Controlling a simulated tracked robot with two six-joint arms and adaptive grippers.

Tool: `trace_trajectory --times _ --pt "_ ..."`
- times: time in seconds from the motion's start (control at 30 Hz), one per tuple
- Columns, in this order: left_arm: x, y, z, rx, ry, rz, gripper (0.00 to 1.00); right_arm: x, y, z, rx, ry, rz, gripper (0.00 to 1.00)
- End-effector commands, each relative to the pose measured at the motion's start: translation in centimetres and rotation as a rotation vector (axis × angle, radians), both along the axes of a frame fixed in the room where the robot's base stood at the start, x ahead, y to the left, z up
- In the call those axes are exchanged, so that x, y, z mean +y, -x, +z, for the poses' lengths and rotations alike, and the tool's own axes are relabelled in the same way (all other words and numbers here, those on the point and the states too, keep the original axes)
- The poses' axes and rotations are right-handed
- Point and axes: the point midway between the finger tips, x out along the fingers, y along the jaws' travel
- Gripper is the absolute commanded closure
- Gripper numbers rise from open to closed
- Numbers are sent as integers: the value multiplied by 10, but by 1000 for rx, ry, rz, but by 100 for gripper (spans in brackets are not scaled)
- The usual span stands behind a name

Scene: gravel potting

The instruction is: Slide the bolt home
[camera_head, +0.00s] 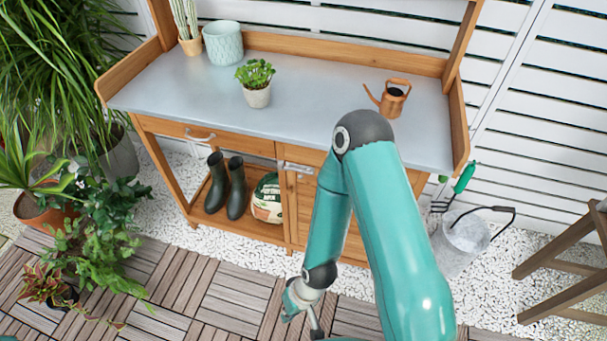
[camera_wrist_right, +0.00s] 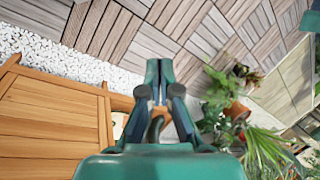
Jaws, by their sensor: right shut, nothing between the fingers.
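The metal bolt (camera_head: 298,168) is on the upper left of the wooden cabinet door (camera_head: 306,205), under the bench top. It is small here, and I cannot tell how far its bar is slid. My right gripper (camera_head: 303,318) is low in front of the bench, below the bolt and apart from it. In the right wrist view the gripper (camera_wrist_right: 160,82) has its fingers together and holds nothing. The wooden door also shows at the left there (camera_wrist_right: 50,125), but I cannot make out the bolt. My left gripper is not in view.
The bench top (camera_head: 300,120) holds a potted herb (camera_head: 256,85), a copper watering can (camera_head: 390,98) and a pale pot (camera_head: 223,43). Black boots (camera_head: 228,187) and a bag (camera_head: 267,200) stand on the lower shelf. A metal bucket (camera_head: 460,240) is at the right.

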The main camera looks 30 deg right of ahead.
Motion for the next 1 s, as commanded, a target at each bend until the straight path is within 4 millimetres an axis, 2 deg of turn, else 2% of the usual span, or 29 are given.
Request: trace_trajectory --times 0.27,0.37,0.43,0.57,0.63,0.7,0.8,0.9,1.0 --pt "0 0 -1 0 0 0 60 -1 -1 -1 -3 1 -4 100" --pt "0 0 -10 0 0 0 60 -6 -11 -4 -25 5 -36 100" --pt "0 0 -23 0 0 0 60 -15 -25 -7 -58 11 -88 100" --pt "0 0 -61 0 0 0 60 -46 -68 -11 -168 22 -261 100" --pt "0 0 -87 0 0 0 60 -68 -95 -8 -253 20 -389 100" --pt "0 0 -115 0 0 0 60 -94 -121 0 -348 8 -529 100" --pt "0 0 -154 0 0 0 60 -134 -150 20 -494 -29 -732 100" --pt "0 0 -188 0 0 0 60 -171 -165 46 -638 -85 -916 100" --pt "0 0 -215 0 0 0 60 -201 -169 74 -763 -150 -1060 100"
